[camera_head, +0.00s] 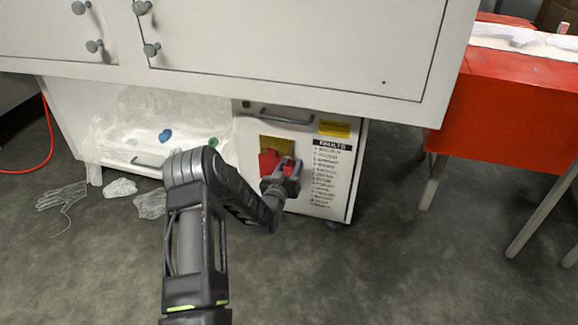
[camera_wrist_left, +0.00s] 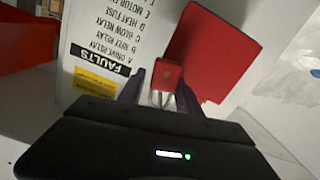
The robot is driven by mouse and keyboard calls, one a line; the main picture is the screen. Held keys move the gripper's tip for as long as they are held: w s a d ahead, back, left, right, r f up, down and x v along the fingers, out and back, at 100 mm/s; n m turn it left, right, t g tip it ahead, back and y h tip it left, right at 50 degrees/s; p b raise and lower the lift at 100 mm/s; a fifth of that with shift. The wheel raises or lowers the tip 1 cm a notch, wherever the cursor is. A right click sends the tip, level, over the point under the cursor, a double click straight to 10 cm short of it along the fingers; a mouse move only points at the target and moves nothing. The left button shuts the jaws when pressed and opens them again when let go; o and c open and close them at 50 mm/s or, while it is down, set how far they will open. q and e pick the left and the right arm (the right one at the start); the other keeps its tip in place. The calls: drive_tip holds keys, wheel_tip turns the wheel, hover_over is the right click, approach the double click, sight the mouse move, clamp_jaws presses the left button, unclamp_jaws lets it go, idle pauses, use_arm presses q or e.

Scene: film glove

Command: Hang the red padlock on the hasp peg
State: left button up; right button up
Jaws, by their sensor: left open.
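The red padlock (camera_wrist_left: 168,74) shows in the wrist view, its pale metal shackle toward my gripper. In the head view a small red part of it (camera_head: 289,168) shows by the fingers. My left gripper (camera_head: 285,172) is at the front of the white cabinet; its jaws are open, with dark fingers on either side of the shackle in the wrist view (camera_wrist_left: 160,98). A larger red plate (camera_wrist_left: 215,50) is beside the padlock; it also shows in the head view (camera_head: 268,162) under a yellow plate (camera_head: 277,145). I cannot make out the hasp peg or whether the shackle is on it.
The white cabinet has a FAULTS list (camera_head: 325,172), a yellow label (camera_head: 335,128) and a handle (camera_head: 285,118). A white overhanging cupboard (camera_head: 290,45) is above. A red bench (camera_head: 500,105) stands right. Clear film gloves (camera_head: 62,196) lie on the floor at left.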

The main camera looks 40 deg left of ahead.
use_arm(q)
drive_tip(key=shift+w+a+r, duration=0.1)
drive_tip(key=shift+w+a, duration=0.05)
drive_tip(key=shift+a, duration=0.1)
drive_tip(key=shift+s+d+p, duration=0.15)
drive_tip(key=shift+s+p, duration=0.15)
drive_tip(key=shift+s, duration=0.05)
drive_tip(key=p+v, duration=0.2)
drive_tip(key=v, duration=0.5)
drive_tip(key=shift+s+d, duration=0.2)
